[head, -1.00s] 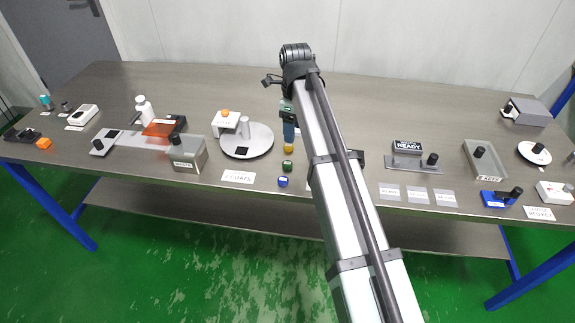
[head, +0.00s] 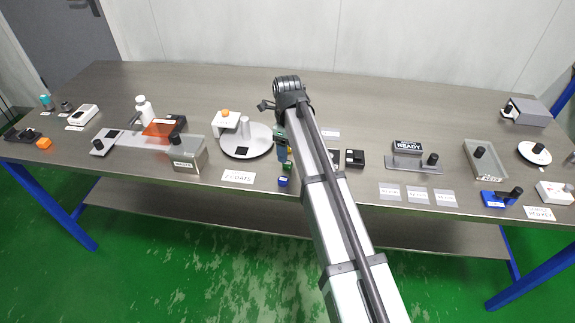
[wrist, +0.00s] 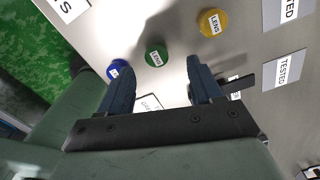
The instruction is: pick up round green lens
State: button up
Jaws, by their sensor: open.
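The round green lens (wrist: 156,54) lies flat on the table in the wrist view, with a white LENS label on top. It sits just beyond my open, empty gripper (wrist: 157,82), roughly in line with the gap between the two dark blue fingers. A blue round piece (wrist: 116,68) lies to its left, near the left fingertip. A yellow lens (wrist: 212,22) lies to its upper right, past the right finger. In the head view the gripper is partly hidden by my arm, and the blue piece (head: 283,181) shows near the front edge.
A turntable-like disc (head: 247,145) stands left of the gripper in the head view. Small black blocks (head: 354,158) lie right of my arm. A white card (head: 238,177) lies at the front edge.

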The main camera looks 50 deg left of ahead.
aim_at(288, 165)
jog(key=f, duration=0.4)
jog(key=shift+s+d+f, duration=0.15)
jog(key=shift+s+f, duration=0.1)
jog(key=shift+f, duration=0.15)
jog(key=c, duration=1.1)
